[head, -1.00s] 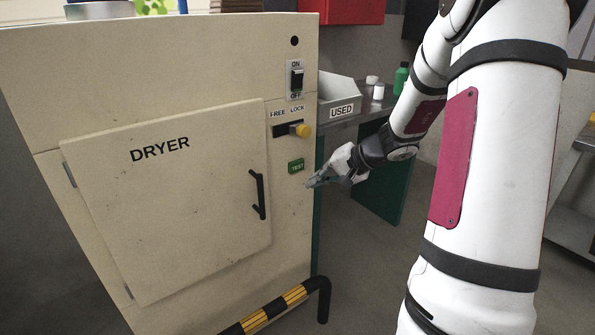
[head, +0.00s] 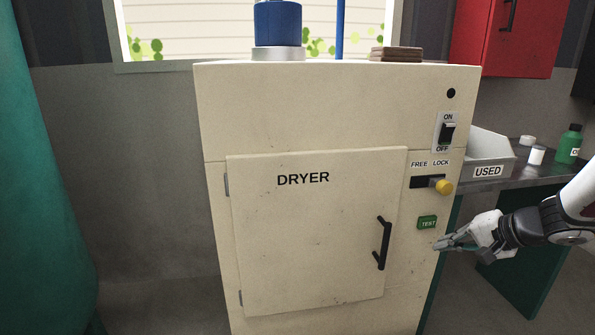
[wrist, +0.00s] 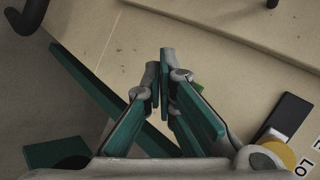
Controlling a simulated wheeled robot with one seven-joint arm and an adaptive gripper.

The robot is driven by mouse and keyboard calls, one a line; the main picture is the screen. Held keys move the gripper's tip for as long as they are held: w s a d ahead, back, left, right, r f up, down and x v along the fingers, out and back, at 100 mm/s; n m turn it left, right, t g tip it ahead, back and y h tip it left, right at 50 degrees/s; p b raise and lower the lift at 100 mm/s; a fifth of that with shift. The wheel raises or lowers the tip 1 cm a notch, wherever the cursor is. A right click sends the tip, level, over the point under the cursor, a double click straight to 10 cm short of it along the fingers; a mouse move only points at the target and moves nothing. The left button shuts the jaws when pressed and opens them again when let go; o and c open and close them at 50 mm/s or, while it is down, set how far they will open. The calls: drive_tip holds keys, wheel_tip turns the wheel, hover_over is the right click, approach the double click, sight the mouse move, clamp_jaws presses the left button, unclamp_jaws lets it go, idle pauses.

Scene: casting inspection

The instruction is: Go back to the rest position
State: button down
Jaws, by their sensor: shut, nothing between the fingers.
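My gripper (head: 440,245) is shut and empty. In the head view it is at the right, by the right edge of the dryer's front, just below and right of the green TEST button (head: 427,222). In the wrist view my gripper's fingers (wrist: 159,55) meet in front of the beige dryer panel (wrist: 110,35). I cannot tell whether the fingertips touch the panel. The dryer (head: 320,120) stands in the middle of the head view with its door (head: 310,240) shut. In the wrist view a bit of green shows behind the fingers.
The door's black handle (head: 383,243), the yellow-knobbed FREE/LOCK slider (head: 443,186) and the ON/OFF switch (head: 447,133) are near my gripper. A bench with a USED bin (head: 487,171), a white container (head: 536,155) and a green bottle (head: 568,144) stands at the right. A red cabinet (head: 500,40) hangs above.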

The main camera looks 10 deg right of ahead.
drive_tip(key=s+a+r+n+g, duration=0.2)
drive_tip(key=s+a+r, duration=0.15)
drive_tip(key=a, duration=0.35)
drive_tip(key=s+a+r+n+g+y, duration=0.1)
drive_tip(key=s+a+r+n+g, duration=0.15)
drive_tip(key=s+a, duration=0.4)
drive_tip(key=s+a+r+n+g, duration=0.1)
drive_tip(key=s+a+r+n, duration=0.15)
drive_tip(key=a, duration=0.65)
drive_tip(key=s+r+n+g+h, duration=0.1)
drive_tip(key=s+n+g+h, duration=0.3)
drive_tip(key=s, duration=1.9)
wheel_tip(320, 180, up, 31)
drive_tip(key=t+h+p, duration=0.1)
drive_tip(key=t+p, duration=0.4)
drive_tip(key=p, duration=2.4)
drive_tip(key=shift+f+m, duration=0.15)
drive_tip(key=shift+m, duration=0.15)
